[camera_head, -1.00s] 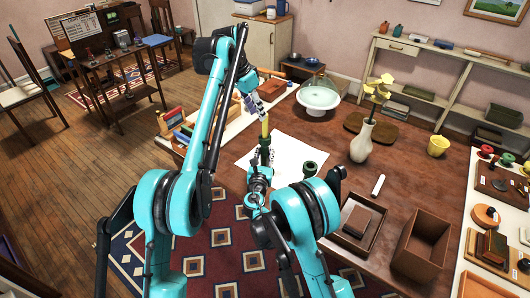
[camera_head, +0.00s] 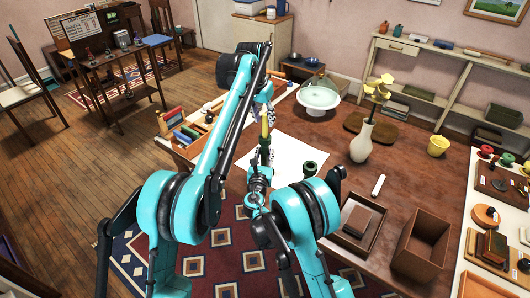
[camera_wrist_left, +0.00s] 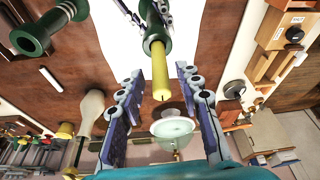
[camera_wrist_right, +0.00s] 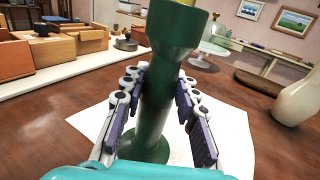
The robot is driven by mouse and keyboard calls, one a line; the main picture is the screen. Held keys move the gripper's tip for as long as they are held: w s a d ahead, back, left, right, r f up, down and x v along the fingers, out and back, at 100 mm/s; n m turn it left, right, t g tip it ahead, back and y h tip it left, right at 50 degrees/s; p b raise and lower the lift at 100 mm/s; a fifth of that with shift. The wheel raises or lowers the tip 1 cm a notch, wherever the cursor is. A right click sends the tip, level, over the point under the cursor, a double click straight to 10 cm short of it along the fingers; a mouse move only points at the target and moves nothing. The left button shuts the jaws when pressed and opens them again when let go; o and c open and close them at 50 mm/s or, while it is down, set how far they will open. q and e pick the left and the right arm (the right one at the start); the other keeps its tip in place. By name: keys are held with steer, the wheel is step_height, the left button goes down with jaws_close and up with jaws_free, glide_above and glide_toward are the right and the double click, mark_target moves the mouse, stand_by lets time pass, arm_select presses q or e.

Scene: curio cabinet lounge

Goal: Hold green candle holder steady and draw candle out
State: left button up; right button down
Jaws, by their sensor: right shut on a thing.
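The yellow candle (camera_head: 264,123) stands upright in the green candle holder (camera_head: 265,156) on a white sheet. In the left wrist view the candle (camera_wrist_left: 157,68) reaches between the spread fingers of my left gripper (camera_wrist_left: 160,82), with a gap on both sides. In the right wrist view my right gripper (camera_wrist_right: 160,86) is shut around the stem of the green holder (camera_wrist_right: 153,108). Only the candle's lower end (camera_wrist_right: 185,2) shows there, at the top edge. In the head view my arms partly cover both grippers.
A second green holder (camera_head: 310,169) stands right of the held one. An open brown box (camera_head: 421,243) stands at the front right.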

arm_select(q)
steer(key=shift+x, duration=1.1)
steer(key=shift+c, duration=0.4)
jaws_close()
steer(key=shift+r, duration=0.75)
steer(key=shift+r, duration=2.55)
arm_select(e)
steer(key=c, duration=1.1)
jaws_free()
steer(key=shift+s, duration=0.1)
